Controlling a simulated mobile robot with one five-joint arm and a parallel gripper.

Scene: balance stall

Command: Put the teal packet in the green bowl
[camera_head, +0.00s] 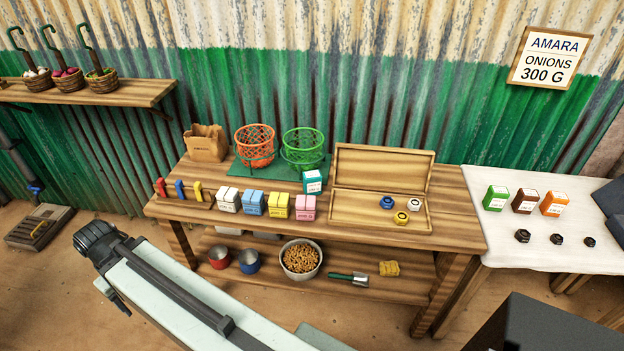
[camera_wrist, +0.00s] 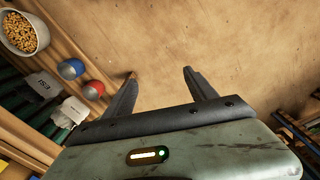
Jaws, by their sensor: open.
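The teal packet (camera_head: 312,182), with a white label on its front, stands upright on the wooden table, by the front right of the green mat. The green bowl (camera_head: 303,150) is a wire-mesh basket on the green mat (camera_head: 243,172), just behind the packet and beside a similar orange one. In the wrist view my gripper (camera_wrist: 160,88) is open, its two dark fingers apart with only bare ground between them. My arm shows at the lower left of the head view, well away from the packet; I cannot make out its fingertips there.
Pink (camera_head: 305,207), yellow, blue and white packets stand in a row left of the teal one. An open wooden box (camera_head: 380,226) with several nuts lies to its right. The orange basket (camera_head: 255,146) is left of the green bowl.

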